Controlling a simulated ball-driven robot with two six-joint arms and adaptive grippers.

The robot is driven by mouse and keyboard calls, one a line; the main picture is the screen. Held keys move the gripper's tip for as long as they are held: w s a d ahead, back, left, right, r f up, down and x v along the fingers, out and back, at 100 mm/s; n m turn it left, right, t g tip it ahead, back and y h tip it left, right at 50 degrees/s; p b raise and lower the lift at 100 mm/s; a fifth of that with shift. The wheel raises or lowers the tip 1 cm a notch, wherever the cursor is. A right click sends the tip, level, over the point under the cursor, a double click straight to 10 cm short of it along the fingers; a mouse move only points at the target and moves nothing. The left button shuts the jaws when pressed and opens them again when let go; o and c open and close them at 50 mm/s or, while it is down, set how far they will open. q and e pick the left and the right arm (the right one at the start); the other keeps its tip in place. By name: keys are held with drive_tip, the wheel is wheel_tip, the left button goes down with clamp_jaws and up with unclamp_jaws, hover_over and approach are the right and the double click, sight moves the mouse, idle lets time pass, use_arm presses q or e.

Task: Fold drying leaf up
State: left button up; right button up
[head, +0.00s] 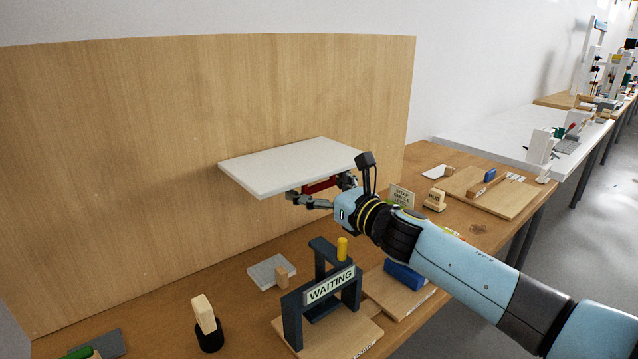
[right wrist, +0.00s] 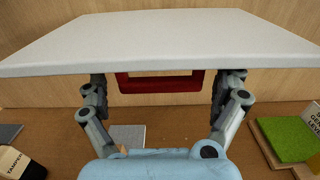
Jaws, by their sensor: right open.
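The drying leaf (head: 290,165) is a flat white board standing out level from the upright wooden panel. In the right wrist view the leaf (right wrist: 170,40) fills the top of the picture. A red bar-shaped handle (right wrist: 160,86) hangs below the leaf; it shows partly in the head view (head: 320,186). My right gripper (head: 318,190) is open beneath the leaf's front edge. In the right wrist view its fingers (right wrist: 165,82) are spread to either side of the red handle, with a gap on each side. Whether the fingertips touch the leaf is unclear. My left gripper is not in view.
The wooden panel (head: 120,150) stands behind the leaf. Below, a dark stand with a WAITING sign (head: 331,286), a yellow peg (head: 342,248), a grey slab (head: 272,271) and a wooden-handled tool (head: 206,322) stand on the bench. A HUB block (head: 434,200) is at right.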

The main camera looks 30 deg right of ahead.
drive_tip(key=c, duration=1.7)
